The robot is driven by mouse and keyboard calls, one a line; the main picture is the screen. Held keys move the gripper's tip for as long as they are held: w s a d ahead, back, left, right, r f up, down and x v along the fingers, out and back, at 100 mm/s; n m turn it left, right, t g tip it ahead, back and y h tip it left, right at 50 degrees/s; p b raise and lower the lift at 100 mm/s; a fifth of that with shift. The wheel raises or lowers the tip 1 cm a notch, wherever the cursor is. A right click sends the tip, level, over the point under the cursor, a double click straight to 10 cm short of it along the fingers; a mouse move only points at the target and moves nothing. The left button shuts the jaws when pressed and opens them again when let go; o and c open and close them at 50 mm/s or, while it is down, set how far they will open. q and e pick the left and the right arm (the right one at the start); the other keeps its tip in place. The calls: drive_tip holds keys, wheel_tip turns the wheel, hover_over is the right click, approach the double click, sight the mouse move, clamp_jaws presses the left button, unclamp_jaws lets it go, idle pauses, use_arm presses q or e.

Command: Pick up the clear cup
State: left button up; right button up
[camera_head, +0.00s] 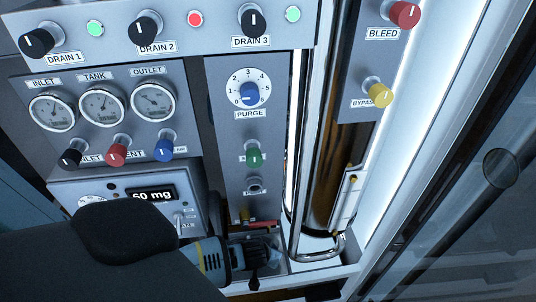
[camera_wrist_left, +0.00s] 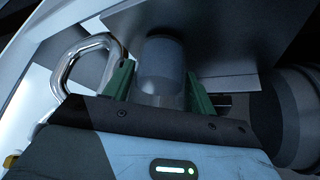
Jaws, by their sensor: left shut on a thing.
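The clear cup (camera_wrist_left: 162,70) is a greyish see-through cylinder in the middle of the left wrist view. My left gripper (camera_wrist_left: 160,82) has one green finger on each side of it and is shut on it. The gripper body hides the cup's near end. In the head view my left gripper (camera_head: 264,250) is low in the picture, below the purge panel and left of the tall metal cylinder. I cannot make out the cup clearly there. My right gripper is in neither view.
The purge panel (camera_head: 218,130) with knobs rises just above the gripper. A metal tube guard (camera_head: 318,254) and the tall cylinder (camera_head: 337,150) stand close to its right. Gauges (camera_head: 102,107) and a digital display (camera_head: 152,195) are at left. Room around the gripper is tight.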

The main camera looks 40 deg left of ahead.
use_arm(q)
drive_tip(key=shift+r, duration=0.55)
drive_tip(key=s+d, duration=0.2)
drive_tip(key=s, duration=0.6)
drive_tip(key=s+d+p, duration=0.1)
drive_tip(key=s+d, duration=0.1)
drive_tip(key=s, duration=0.7)
drive_tip(key=shift+s+d+p, duration=0.15)
drive_tip(key=shift+d+p, duration=0.15)
drive_tip(key=shift+d, duration=0.1)
